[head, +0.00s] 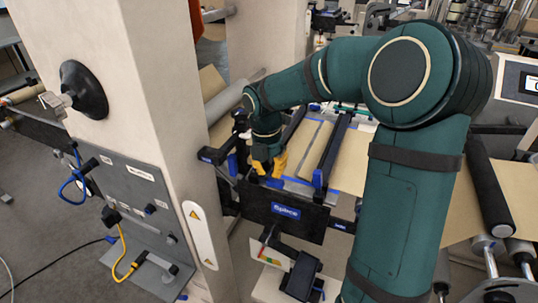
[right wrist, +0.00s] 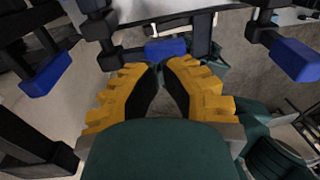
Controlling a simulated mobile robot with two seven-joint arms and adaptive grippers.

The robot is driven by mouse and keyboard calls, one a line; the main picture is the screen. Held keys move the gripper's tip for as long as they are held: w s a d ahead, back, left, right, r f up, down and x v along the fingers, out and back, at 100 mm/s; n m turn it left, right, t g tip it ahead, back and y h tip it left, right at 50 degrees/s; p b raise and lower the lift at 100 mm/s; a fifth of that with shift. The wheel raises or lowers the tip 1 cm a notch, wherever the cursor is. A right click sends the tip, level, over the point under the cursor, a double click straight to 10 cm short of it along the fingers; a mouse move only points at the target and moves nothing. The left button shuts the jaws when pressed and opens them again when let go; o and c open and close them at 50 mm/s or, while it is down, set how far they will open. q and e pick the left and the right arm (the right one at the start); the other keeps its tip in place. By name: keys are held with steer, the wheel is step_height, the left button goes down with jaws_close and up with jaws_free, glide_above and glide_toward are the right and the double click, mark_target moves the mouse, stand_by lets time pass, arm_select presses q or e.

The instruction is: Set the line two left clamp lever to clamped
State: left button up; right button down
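My right gripper (head: 270,163), with yellow fingers, is at the near edge of the unwind table, left of its middle. In the right wrist view, the right gripper's fingers (right wrist: 161,68) have a narrow gap between them, and floor shows through it. A blue-ended part (right wrist: 165,48), possibly a clamp lever end, lies just beyond the fingertips. I cannot tell whether they touch it. More blue-ended parts stand at the left (right wrist: 47,74) and right (right wrist: 297,60). The pictures do not show which one is the line two left lever. My left gripper is not in view.
A beige column (head: 150,60) with a grey socket panel (head: 135,215) stands at the left. A dark plate marked "Splice" (head: 284,213) hangs below the table's near edge. A black roller (head: 488,190) is at the right. Open floor (head: 35,190) lies at the far left.

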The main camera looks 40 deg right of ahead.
mark_target(272, 182)
steer(key=shift+f, duration=1.05)
steer(key=shift+s+f, duration=0.35)
steer(key=shift+f, duration=0.5)
steer(key=shift+r, duration=0.1)
